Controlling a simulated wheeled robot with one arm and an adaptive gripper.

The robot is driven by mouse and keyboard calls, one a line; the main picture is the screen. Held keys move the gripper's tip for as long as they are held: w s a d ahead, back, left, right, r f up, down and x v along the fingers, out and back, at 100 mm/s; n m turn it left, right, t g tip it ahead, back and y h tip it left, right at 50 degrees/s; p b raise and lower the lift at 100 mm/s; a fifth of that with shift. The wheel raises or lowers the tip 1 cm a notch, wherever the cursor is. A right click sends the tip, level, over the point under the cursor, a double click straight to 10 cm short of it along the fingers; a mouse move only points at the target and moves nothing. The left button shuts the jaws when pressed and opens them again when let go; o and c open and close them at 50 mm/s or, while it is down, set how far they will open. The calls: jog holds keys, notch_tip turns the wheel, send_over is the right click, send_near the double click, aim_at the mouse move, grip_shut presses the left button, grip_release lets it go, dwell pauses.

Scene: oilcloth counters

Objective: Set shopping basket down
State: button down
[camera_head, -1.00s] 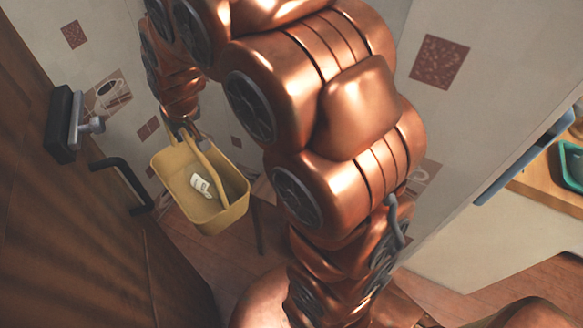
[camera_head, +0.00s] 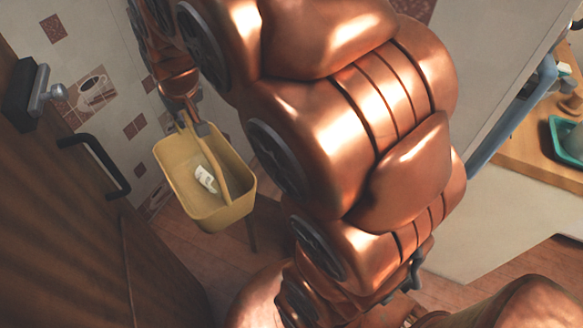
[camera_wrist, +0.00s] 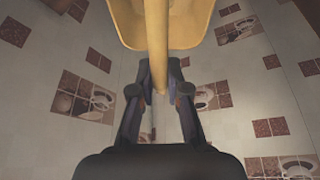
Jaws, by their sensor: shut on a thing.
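The shopping basket (camera_head: 206,214) is yellow and hangs in the air from its handle in the head view, above the floor. A small white item with dark print (camera_head: 205,180) lies inside it. My gripper (camera_head: 193,128) is shut on the basket's handle. In the wrist view the handle (camera_wrist: 156,45) runs down between the two fingers of my gripper (camera_wrist: 160,92), and part of the basket (camera_wrist: 190,24) shows at the top. The basket's underside is hidden.
A brown wooden door (camera_head: 60,225) with a dark handle (camera_head: 98,165) stands close on the left. The tiled wall (camera_head: 110,40) is behind the basket. At the right is a wooden counter (camera_head: 520,160) with a teal tray (camera_head: 560,150). Some wood floor (camera_head: 275,240) shows below.

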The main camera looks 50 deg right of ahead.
jog(key=shift+s+d, duration=0.3)
jog(key=shift+s, duration=0.1)
jog(key=shift+s+d+m+h+b, duration=0.6)
jog(key=shift+s+d+m+b, duration=1.2)
jog(key=shift+s+b, duration=2.95)
jog(key=w+d+p, duration=0.2)
jog(key=d, duration=0.8)
jog(key=w+d+p, duration=0.2)
jog(key=d+p, duration=0.1)
jog(key=d, duration=0.6)
notch_tip(320, 180, down, 6)
jog(key=shift+p, duration=0.35)
jog(key=shift+w+d+f, duration=0.1)
jog(key=shift+f, duration=0.1)
jog(key=c, duration=1.2)
grip_release()
jog(key=shift+o, duration=0.2)
